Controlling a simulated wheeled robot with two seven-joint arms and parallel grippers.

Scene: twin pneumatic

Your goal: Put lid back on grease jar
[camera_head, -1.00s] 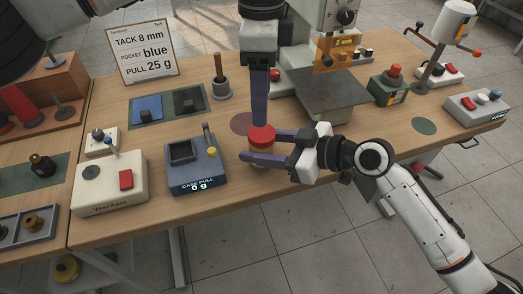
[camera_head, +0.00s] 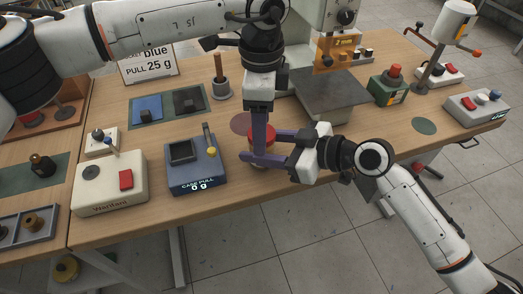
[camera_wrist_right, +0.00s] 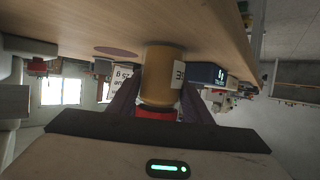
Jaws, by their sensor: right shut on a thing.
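The grease jar stands at the table's front edge. In the right wrist view, which is upside down, its tan body (camera_wrist_right: 163,75) has a white label and lies between my purple fingers. My right gripper (camera_head: 258,150) is shut on the jar from the right. The red lid (camera_head: 269,133) shows at the jar's top; it also shows in the right wrist view (camera_wrist_right: 158,113), against the jar's body. My left gripper (camera_head: 259,140) points straight down over the lid, a purple finger hiding part of it. Whether its fingers are apart or touch the lid is unclear.
A blue-grey scale (camera_head: 197,172) and a cream box (camera_head: 108,188) with a red switch stand left of the jar. A press with a grey plate (camera_head: 333,92) stands behind to the right. A dark red round mat (camera_head: 239,122) lies behind the jar.

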